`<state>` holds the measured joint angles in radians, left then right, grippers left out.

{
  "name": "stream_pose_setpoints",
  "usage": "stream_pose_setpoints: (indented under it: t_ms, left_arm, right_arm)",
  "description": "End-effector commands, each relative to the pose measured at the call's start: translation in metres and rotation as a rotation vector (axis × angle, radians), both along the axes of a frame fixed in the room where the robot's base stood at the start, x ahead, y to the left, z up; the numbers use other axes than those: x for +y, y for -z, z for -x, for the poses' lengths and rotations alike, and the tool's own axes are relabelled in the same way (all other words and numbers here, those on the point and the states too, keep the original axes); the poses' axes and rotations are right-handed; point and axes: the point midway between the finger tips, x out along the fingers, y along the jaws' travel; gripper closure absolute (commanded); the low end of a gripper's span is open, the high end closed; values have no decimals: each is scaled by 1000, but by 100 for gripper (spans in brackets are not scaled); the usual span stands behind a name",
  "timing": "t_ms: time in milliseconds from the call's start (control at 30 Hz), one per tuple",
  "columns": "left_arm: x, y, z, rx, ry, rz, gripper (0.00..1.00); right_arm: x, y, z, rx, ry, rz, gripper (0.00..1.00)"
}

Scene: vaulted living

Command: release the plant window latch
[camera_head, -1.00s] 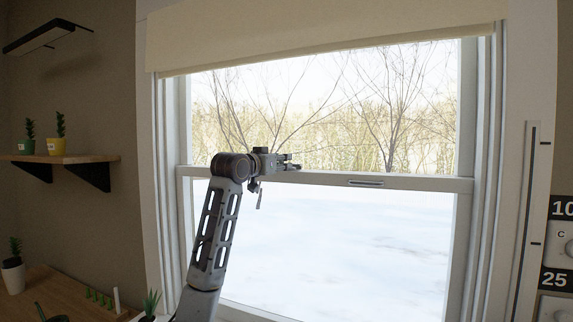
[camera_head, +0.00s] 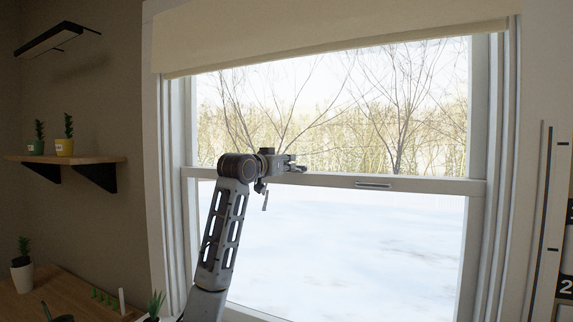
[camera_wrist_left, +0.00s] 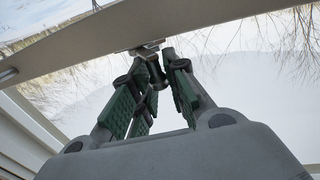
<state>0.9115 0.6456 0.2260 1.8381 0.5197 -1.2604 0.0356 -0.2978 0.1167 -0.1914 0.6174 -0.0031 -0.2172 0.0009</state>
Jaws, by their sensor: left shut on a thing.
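The window (camera_head: 400,181) has a white middle rail between its upper and lower panes. My left gripper (camera_head: 298,166) is at that rail, left of its middle, in the head view. In the left wrist view, the fingers of my left gripper (camera_wrist_left: 160,62) are close together at a small metal latch (camera_wrist_left: 147,48) on the rail's edge. They are shut on the latch, and its gripped part is mostly hidden between them. A slim dark-edged plate (camera_head: 373,185) sits on the rail to the right of the gripper. My right gripper is not in view.
A cream blind (camera_head: 330,40) hangs over the window's top. A wooden shelf (camera_head: 95,159) with two potted plants is on the left wall. A wooden counter (camera_head: 65,297) with more plants is below it. The space before the lower pane is clear right of my arm.

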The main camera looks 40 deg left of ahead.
Motion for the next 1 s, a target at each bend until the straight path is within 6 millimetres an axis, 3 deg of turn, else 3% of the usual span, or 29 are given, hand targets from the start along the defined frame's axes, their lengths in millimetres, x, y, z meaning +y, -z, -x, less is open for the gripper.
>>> stream_pose_setpoints:
  t_ms: [533,1000]
  left_arm:
    - [-4,1,0,3,-64,-1,100]
    - [-13,0,0,4,-251,-1,100]
  right_arm:
    - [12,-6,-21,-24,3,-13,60]
    - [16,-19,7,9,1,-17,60]
